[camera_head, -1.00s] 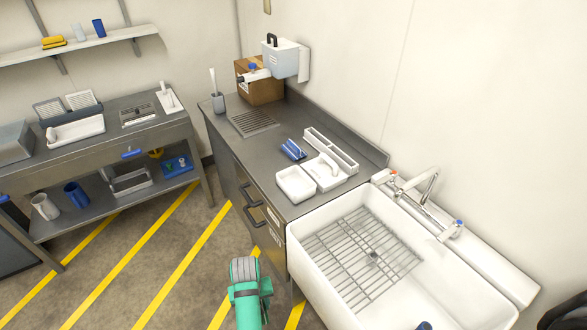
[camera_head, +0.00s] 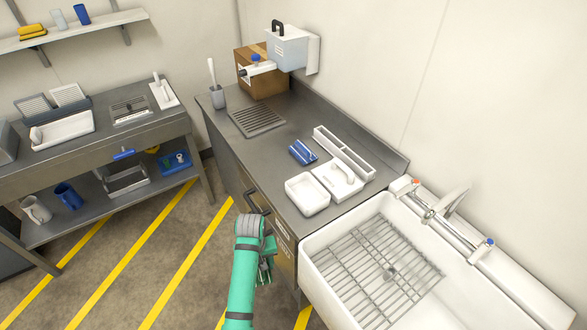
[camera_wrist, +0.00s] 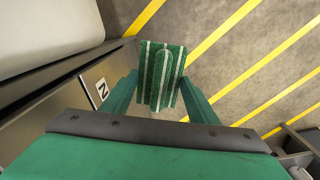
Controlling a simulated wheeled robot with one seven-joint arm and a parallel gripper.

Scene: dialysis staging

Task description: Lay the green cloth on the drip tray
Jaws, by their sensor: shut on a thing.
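The green cloth (camera_wrist: 171,60), with white stripes, hangs folded between the two fingers of my gripper (camera_wrist: 160,96) in the wrist view. My gripper is shut on it. In the head view my gripper (camera_head: 266,262) is in front of the counter's cabinet face, low and to the left of the sink; the cloth is hard to tell from the green fingers there. A slatted metal grate, apparently the drip tray (camera_head: 257,120), lies bare on the far part of the counter, apart from my gripper.
The steel counter (camera_head: 262,152) also bears a blue striped thing (camera_head: 303,152), a white dish (camera_head: 308,193) and a white caddy (camera_head: 338,180). A brush holder (camera_head: 217,97) and cardboard box (camera_head: 257,78) flank the grate. The sink (camera_head: 330,240) is at right. Cabinet handles (camera_head: 252,198) stick out near my arm.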

